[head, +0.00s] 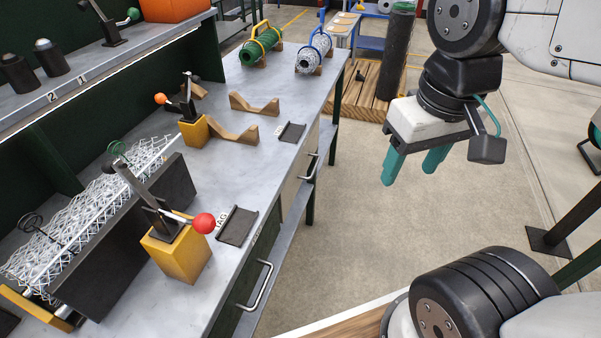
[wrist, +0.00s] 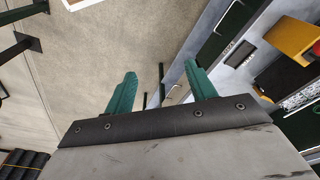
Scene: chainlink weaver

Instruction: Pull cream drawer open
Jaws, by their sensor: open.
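The cream drawer (head: 301,170) is in the side of the long workbench in the head view, beyond a dark green drawer. It looks shut, flush with the bench side. Its metal bar handle (head: 314,166) faces the aisle. My gripper (head: 410,177) hangs over the aisle floor to the right of the drawer, clear of the handle. Its two teal fingers point downward, apart and empty. In the wrist view the fingers (wrist: 160,70) are spread, with floor and the bench side beyond them.
The near dark green drawer has its own bar handle (head: 262,286). The bench top (head: 225,93) holds toggle clamps on yellow blocks (head: 180,252), wooden cradles (head: 254,103) and mesh rolls (head: 262,45). A wooden pallet (head: 366,90) with a dark roll stands behind. The aisle floor is open.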

